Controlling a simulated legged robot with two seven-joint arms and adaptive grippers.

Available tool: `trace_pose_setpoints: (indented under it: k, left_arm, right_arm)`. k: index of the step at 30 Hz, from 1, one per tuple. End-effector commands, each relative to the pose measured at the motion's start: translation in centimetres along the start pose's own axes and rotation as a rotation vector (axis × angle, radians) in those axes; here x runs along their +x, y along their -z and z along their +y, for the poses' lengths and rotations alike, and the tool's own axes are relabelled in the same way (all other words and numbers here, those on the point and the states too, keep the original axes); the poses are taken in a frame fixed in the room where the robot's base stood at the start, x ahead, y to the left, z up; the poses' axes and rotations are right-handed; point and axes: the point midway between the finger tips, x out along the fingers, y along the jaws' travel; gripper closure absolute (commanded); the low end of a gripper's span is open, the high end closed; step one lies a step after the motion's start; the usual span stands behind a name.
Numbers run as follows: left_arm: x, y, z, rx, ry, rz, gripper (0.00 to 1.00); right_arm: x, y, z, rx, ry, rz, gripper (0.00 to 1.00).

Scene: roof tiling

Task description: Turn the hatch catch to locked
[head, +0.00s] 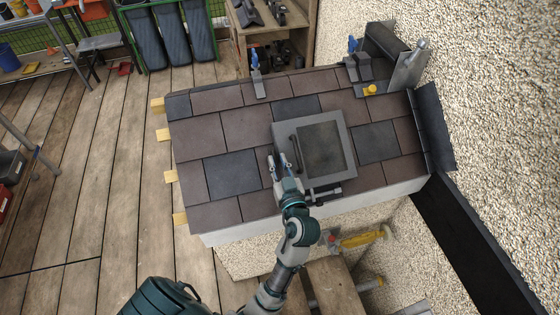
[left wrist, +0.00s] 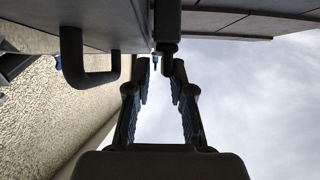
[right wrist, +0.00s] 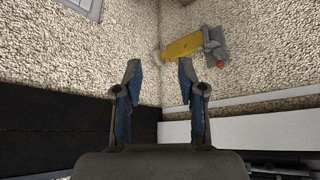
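The hatch (head: 349,150) is a grey frame with a dark pane, lying closed on the tiled roof. A dark bar handle (head: 294,149) is on its left side. My left gripper (head: 279,163) is over the roof just left of the hatch, near the handle's lower end. In the left wrist view its fingers (left wrist: 165,66) are apart, with a dark block (left wrist: 167,25), possibly the catch, just beyond the tips. A dark U-shaped handle (left wrist: 88,75) is left of them. The catch's setting cannot be read. My right gripper (right wrist: 160,72) is open and empty.
A dark fitting (head: 325,194) lies at the hatch's lower edge. A yellow tool (head: 362,239) is below the roof, also in the right wrist view (right wrist: 182,46). A metal plate (head: 408,68) and yellow knob (head: 370,90) stand at upper right. The pebbled wall (head: 500,130) bounds the right.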

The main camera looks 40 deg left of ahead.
Motion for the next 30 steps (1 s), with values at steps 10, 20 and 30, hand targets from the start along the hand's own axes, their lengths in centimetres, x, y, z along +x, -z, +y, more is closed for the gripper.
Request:
trace_pose_setpoints:
  k: [10, 20, 30]
  left_arm:
    - [0.1, 0.4, 0.2, -0.007, -0.012, 0.01, 1.0]
    - [-0.1, 0.5, 0.3, -0.002, -0.018, 0.011, 1.0]
    - [-0.2, 0.9, 0.2, 0.048, -0.093, 0.012, 1.0]
  right_arm:
    - [-0.1, 0.1, -0.6, 0.003, 0.013, 0.0, 0.6]
    - [-0.2, 0.1, -0.7, 0.011, 0.014, -0.006, 0.6]
    - [-3.2, -5.3, 0.4, 0.012, -0.01, -0.291, 0.6]
